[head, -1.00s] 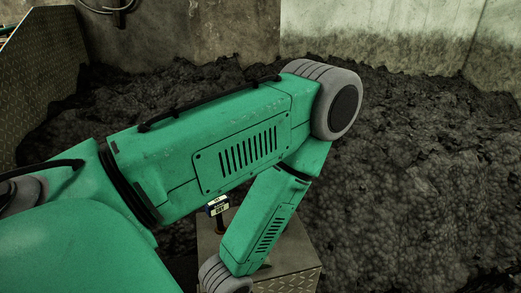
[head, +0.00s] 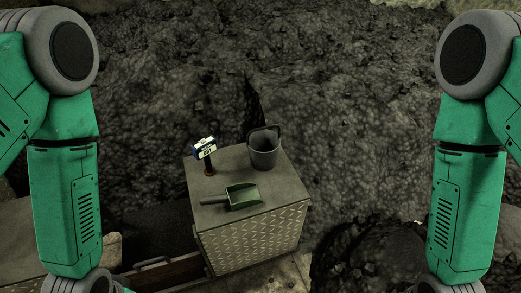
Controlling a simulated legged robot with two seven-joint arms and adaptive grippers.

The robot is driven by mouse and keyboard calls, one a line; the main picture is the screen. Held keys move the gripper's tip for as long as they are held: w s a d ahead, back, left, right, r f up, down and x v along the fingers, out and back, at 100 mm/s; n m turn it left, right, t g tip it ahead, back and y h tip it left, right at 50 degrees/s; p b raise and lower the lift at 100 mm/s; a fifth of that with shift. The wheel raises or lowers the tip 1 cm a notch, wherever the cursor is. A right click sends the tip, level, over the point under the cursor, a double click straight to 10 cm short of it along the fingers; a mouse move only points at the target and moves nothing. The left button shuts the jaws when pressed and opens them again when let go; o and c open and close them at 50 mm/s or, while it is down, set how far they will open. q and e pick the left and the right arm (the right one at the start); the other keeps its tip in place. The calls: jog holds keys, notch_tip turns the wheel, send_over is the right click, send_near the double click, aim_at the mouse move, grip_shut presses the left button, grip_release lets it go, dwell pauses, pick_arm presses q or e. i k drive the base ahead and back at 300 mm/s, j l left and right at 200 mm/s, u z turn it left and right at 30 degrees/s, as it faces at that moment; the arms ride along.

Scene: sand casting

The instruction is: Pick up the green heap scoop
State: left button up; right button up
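The green scoop (head: 243,196) lies on top of a metal tread-plate box (head: 252,239) in the middle of the head view. Its grey handle points left and its green pan points right. Nothing is holding it. My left arm hangs down at the left edge and my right arm at the right edge, both well apart from the scoop. Both grippers are below the frame, so their fingers are hidden.
On the box, a dark grey bucket (head: 263,149) stands behind the scoop to the right. Dark sand heaps (head: 350,110) surround the box. A wooden-edged tray (head: 165,273) lies at lower left.

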aim_at(242, 195)
jog(key=j+z, duration=0.3)
jog(key=z, duration=0.2)
jog(key=k+j+z, duration=0.2)
jog(key=z, duration=0.25)
